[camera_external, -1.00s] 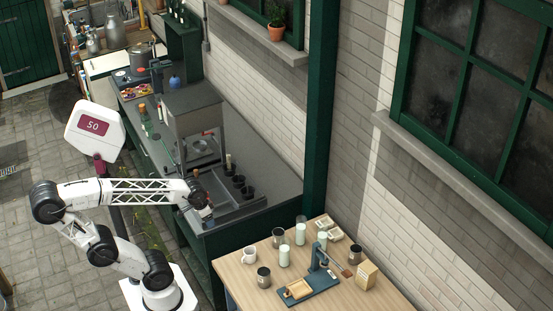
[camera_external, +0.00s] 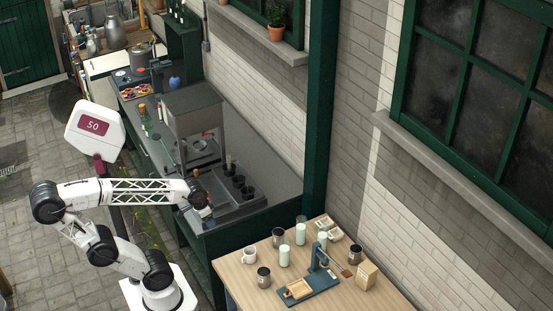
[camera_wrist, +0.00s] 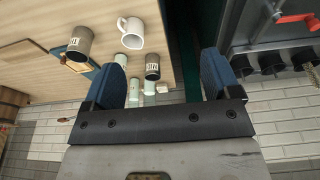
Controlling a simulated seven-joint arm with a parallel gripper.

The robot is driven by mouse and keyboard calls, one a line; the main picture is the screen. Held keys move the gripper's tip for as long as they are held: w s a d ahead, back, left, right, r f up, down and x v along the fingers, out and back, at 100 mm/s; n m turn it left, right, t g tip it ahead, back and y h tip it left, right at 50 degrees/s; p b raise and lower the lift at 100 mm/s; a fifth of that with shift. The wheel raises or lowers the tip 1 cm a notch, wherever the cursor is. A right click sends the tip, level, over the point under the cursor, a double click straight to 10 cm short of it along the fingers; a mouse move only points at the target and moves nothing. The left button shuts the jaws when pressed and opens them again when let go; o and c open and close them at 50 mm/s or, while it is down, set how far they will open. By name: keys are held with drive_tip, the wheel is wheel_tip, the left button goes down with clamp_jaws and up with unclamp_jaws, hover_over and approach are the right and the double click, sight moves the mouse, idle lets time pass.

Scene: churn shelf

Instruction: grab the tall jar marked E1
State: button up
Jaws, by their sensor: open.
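Several tall pale-green jars stand on the wooden table in the external view: a front one (camera_external: 284,257), a back one (camera_external: 300,234) and a right one (camera_external: 322,240). No lettering on them can be read, so I cannot tell which is marked E1. In the wrist view, pale jars (camera_wrist: 134,88) show between my fingers, partly behind the left finger. My gripper (camera_external: 205,208) is open and empty, over the near end of the grey counter, left of the table and apart from the jars. Its two blue fingers (camera_wrist: 164,58) are spread wide in the wrist view.
Dark labelled cans (camera_external: 264,277) and a white mug (camera_external: 249,255) stand close around the jars. A blue press (camera_external: 318,275) and a tan box (camera_external: 367,275) are at the right. The grey counter (camera_external: 270,180) holds dark cups. A green post (camera_external: 319,120) rises behind the table.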

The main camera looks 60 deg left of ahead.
drive_tip(key=shift+d, duration=0.1)
drive_tip(key=w+d+f+n+g+h, duration=0.1)
drive_tip(key=w+d+f+n+h, duration=0.2)
drive_tip(key=w+d+n+h, duration=0.45)
drive_tip(key=w+d+f+n+h, duration=0.2)
drive_tip(key=w+d+n+h, duration=0.25)
drive_tip(key=w, duration=0.55)
drive_tip(key=w+a+f+n+t+h, duration=0.1)
drive_tip(key=w+f+n+t+h, duration=0.15)
drive_tip(key=w+n, duration=0.55)
drive_tip(key=n+t, duration=0.6)
drive_tip(key=t, duration=0.1)
approach(301, 231)
wheel_tip(301, 231, up, 4)
drive_tip(key=w, duration=0.2)
drive_tip(key=shift+w+a+y, duration=0.1)
drive_tip(key=shift+w+y, duration=0.05)
drive_tip(key=shift+y, duration=0.2)
drive_tip(key=shift+x, duration=1.3)
